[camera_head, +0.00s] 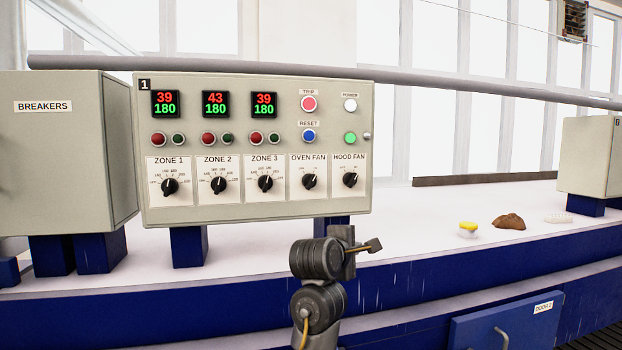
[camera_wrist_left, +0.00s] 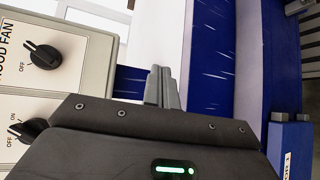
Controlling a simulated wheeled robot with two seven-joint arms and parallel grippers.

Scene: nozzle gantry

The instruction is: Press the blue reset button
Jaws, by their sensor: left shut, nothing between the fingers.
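The blue reset button (camera_head: 308,135) is a round blue cap under a RESET label on the grey control panel (camera_head: 290,208), in the head view. It sits below the red TRIP button (camera_head: 309,103) and left of a lit green lamp (camera_head: 350,138). My left gripper (camera_head: 374,245) is shut and empty, below the panel's lower right corner and apart from the button. In the left wrist view its closed fingers (camera_wrist_left: 162,88) show beside the panel edge, with the HOOD FAN knob (camera_wrist_left: 42,55) at left. The button is not in the wrist view. My right gripper is not in view.
A grey BREAKERS box (camera_head: 60,150) stands left of the panel. On the white bench top (camera_head: 420,215) at right are a yellow-topped item (camera_head: 468,229), a brown lump (camera_head: 509,221) and a small white item (camera_head: 558,218). The space before the panel's buttons looks clear.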

